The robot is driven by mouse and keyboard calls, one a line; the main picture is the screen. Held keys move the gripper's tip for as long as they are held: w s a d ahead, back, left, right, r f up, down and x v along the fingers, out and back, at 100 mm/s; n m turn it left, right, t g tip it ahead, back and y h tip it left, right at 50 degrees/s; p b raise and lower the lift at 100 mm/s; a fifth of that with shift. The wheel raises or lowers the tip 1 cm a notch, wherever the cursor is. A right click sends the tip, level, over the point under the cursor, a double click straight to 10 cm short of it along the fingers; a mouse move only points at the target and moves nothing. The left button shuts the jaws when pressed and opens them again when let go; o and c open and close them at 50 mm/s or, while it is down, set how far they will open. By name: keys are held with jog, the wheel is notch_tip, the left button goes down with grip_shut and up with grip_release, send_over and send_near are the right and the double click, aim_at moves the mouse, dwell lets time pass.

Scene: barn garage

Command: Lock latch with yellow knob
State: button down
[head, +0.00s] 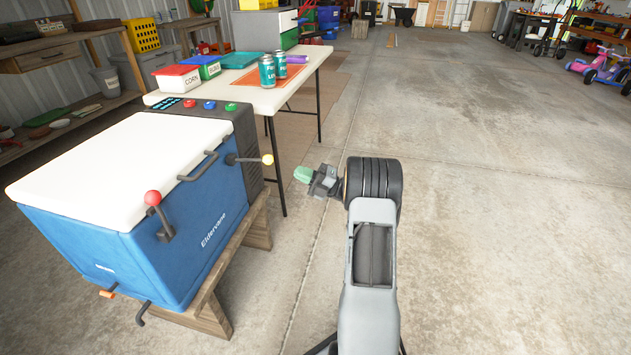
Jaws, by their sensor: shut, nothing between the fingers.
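The latch with the yellow knob (267,159) is on the front of a blue cooler (150,245), near its right end. Its dark lever points sideways to the right, roughly level. A second latch with a red knob (153,198) stands with its knob up, further left on the same face. The cooler's white lid (120,165) is down. My gripper (303,174) is right of the yellow knob and lower in the picture, apart from it, over the concrete floor. Its fingertips look green, small and close together, and it is shut and empty. My arm hides part of the floor.
The cooler sits on a wooden stand (215,312). Behind it a white table (262,98) holds two cans (267,72), a red CORN tub (177,80) and a green tub (203,67). A dark handle (199,167) sticks out between the latches.

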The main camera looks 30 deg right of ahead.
jog(key=b+x, duration=0.1)
jog(key=x, duration=0.5)
jog(key=shift+w+a, duration=0.15)
jog(key=shift+a, duration=0.15)
jog(key=shift+d+r, duration=0.1)
jog(key=shift+r, duration=0.05)
